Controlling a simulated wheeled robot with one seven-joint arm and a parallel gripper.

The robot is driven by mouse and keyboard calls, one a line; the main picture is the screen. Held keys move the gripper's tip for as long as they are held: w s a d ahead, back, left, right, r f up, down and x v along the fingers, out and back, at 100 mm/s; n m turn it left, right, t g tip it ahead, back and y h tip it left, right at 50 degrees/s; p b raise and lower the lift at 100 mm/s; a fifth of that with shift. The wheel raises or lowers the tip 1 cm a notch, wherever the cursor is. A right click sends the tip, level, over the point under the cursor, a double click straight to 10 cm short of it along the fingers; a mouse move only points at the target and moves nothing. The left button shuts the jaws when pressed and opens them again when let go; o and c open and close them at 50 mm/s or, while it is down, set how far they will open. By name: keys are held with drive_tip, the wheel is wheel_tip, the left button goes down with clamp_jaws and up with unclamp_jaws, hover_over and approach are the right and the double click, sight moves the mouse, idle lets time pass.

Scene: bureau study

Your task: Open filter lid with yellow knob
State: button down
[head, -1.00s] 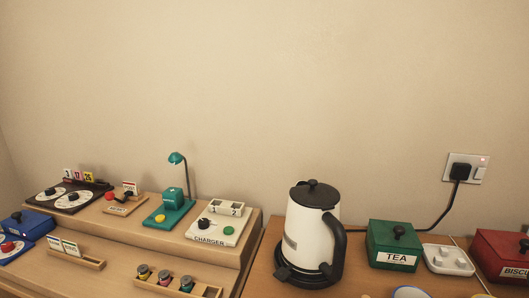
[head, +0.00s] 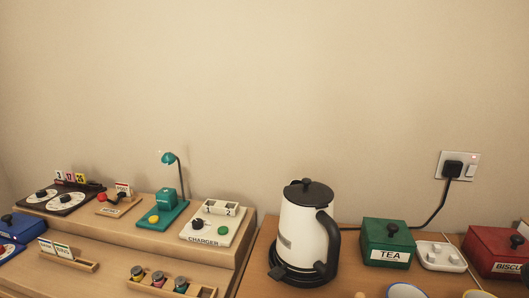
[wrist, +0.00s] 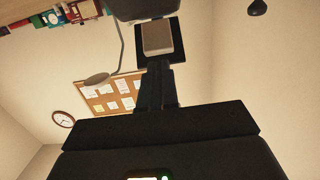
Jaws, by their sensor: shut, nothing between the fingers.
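No lid that I can tell is a filter lid shows in either view. The only clear yellow knob-like part is a small yellow button (head: 154,219) on the base of the teal desk lamp (head: 168,205), on the raised wooden shelf at left in the head view. My gripper (wrist: 160,88) shows only in the wrist view. Its dark fingers are together and empty, pointing up the picture into the room, with nothing touching them.
A white kettle (head: 302,238) stands on the right-hand wooden top. A charger (head: 214,226) sits on the shelf. A pinboard (wrist: 113,96) shows in the wrist view.

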drive_tip(key=shift+r+b+x, duration=0.2)
drive_tip(key=shift+b+x, duration=0.65)
drive_tip(key=shift+x, duration=1.05)
drive_tip(key=shift+r+b+x, duration=0.15)
drive_tip(key=shift+b+x, duration=0.7)
drive_tip(key=shift+x, duration=1.05)
drive_tip(key=shift+f+b+v, duration=0.15)
drive_tip(key=shift+b+v, duration=0.05)
drive_tip(key=shift+v, duration=1.3)
drive_tip(key=shift+f+b+v, duration=0.15)
drive_tip(key=shift+b+v, duration=0.1)
drive_tip(key=shift+v, duration=1.25)
drive_tip(key=shift+f+b+v, duration=0.15)
drive_tip(key=shift+b+v, duration=0.05)
drive_tip(key=shift+v, duration=1.3)
